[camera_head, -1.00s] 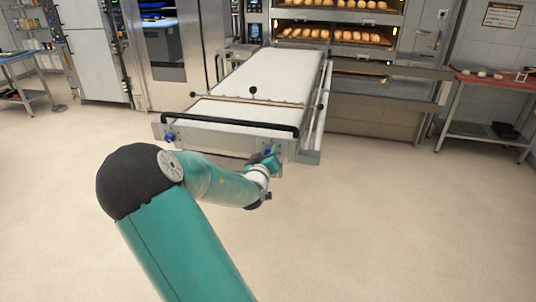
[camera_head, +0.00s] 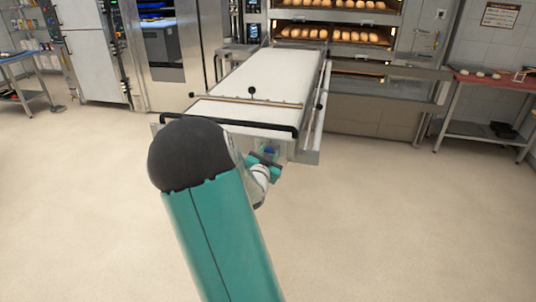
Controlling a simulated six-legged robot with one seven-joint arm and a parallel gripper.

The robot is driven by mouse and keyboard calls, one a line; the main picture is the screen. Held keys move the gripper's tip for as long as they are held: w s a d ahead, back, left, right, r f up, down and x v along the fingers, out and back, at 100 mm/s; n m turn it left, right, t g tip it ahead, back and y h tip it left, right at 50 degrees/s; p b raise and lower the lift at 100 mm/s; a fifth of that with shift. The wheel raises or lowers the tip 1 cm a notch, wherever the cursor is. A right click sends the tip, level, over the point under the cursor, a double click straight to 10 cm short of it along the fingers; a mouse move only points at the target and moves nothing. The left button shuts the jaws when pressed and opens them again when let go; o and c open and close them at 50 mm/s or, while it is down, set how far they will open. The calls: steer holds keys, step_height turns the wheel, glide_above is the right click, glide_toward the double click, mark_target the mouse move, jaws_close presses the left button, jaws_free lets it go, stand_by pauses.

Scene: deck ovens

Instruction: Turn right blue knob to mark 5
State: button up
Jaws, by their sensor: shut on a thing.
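The right blue knob (camera_head: 270,150) is on the front panel of the white-topped loader (camera_head: 258,80), below the black handle bar near the right corner. My gripper (camera_head: 266,156) is at this knob and shut on it. The fingers cover much of the knob, and its marks are too small to read. The left blue knob is hidden behind my arm's black elbow.
A black handle bar (camera_head: 262,124) runs along the loader's front, just above my gripper. Deck ovens with bread (camera_head: 340,34) stand behind. A red-topped table (camera_head: 492,82) is at the right. The floor (camera_head: 400,220) in front is clear.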

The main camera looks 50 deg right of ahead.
steer(key=m, duration=0.5)
stand_by(0.5)
steer(key=o, duration=1)
steer(key=shift+s, duration=0.1)
steer(key=v, duration=1.3)
steer(key=shift+s+a, duration=0.15)
steer(key=shift+a, duration=0.2)
